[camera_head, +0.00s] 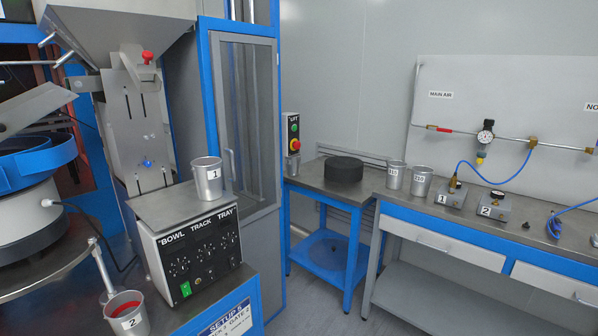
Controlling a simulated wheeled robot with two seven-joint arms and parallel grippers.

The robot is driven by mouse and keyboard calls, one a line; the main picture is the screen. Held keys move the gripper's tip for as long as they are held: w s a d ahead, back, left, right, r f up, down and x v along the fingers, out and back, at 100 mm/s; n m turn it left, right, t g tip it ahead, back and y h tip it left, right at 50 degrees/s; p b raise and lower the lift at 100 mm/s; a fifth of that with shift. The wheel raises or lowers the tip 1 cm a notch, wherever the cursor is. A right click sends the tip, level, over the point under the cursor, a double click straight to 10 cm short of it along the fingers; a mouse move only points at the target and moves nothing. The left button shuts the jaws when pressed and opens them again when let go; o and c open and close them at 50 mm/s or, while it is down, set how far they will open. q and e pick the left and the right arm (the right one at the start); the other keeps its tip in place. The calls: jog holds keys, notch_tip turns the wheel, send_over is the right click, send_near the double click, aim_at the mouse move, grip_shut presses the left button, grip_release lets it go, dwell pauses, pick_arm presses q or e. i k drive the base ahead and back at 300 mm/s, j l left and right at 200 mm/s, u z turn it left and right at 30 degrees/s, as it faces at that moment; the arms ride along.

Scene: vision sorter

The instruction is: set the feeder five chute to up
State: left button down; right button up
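No chute in view has a legible "feeder five" label. At the left, a grey metal hopper (112,32) sits above an upright slotted plate (134,120). A red knob (147,57) is near the plate's top and a blue knob (147,163) is low on it. A tilted metal trough (38,106) slopes above a blue bowl (35,158). I cannot tell which of these is the named chute. Neither of my grippers is in view.
A control box (197,255) marked "BOWL TRACK TRAY" carries a metal cup (207,181) marked 1. Another cup (127,315), marked 2, holds red contents. A blue-framed cabinet (243,120) stands behind. A workbench (470,228) fills the right; floor shows between.

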aim_at(17, 113)
jog(key=u, duration=0.45)
jog(key=k+u, duration=0.15)
jog(key=u, duration=0.3)
jog(key=j+u, duration=0.1)
jog(key=u, duration=0.35)
